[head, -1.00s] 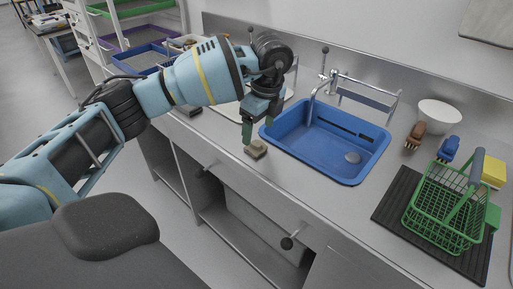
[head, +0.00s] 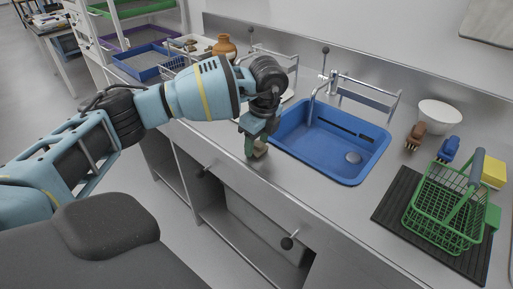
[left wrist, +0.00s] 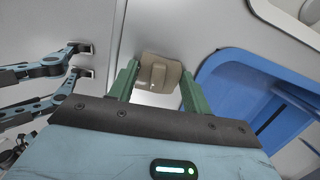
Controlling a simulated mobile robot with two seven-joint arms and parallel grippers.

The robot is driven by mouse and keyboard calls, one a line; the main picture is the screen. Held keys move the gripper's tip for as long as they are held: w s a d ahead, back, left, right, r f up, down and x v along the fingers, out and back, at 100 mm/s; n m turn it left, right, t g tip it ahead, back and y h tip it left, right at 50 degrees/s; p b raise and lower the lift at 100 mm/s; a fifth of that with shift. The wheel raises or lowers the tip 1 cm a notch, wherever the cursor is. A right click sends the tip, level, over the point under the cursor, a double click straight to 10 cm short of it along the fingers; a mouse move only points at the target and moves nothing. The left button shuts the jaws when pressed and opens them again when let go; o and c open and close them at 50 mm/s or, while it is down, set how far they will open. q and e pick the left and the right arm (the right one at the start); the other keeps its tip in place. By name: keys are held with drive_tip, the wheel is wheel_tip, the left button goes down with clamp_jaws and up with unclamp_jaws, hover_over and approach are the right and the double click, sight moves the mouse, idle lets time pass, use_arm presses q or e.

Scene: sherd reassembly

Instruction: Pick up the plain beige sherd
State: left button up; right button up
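The plain beige sherd (head: 261,149) is a small blocky piece at the counter's front edge, left of the blue basin. My left gripper (head: 255,147) is low over the counter, pointing down, and partly hides the sherd in the head view. Its fingers (left wrist: 159,78) are apart, one on each side of the sherd; I cannot tell if they touch it. My right gripper is not in view.
The blue basin (head: 292,143) is set close to the right of my gripper, under a tap (head: 333,83). A green basket (head: 440,215) stands on a black mat (head: 388,206) at the right. Brushes, a white bowl (head: 440,113) and a yellow sponge (head: 493,172) lie behind it. An orange-brown jar (head: 224,46) stands at the back.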

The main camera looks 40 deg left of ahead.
sight(257, 143)
use_arm(q)
drive_tip(key=c, duration=0.3)
drive_tip(key=shift+r, duration=0.1)
drive_tip(key=shift+r, duration=0.5)
wheel_tip(257, 143, up, 2)
drive_tip(key=shift+r, duration=0.25)
drive_tip(key=s+d+r, duration=0.1)
drive_tip(key=s+d, duration=0.9)
drive_tip(key=s, duration=0.2)
drive_tip(key=shift+d+r, duration=0.15)
drive_tip(key=shift+d, duration=0.05)
idle(0.3)
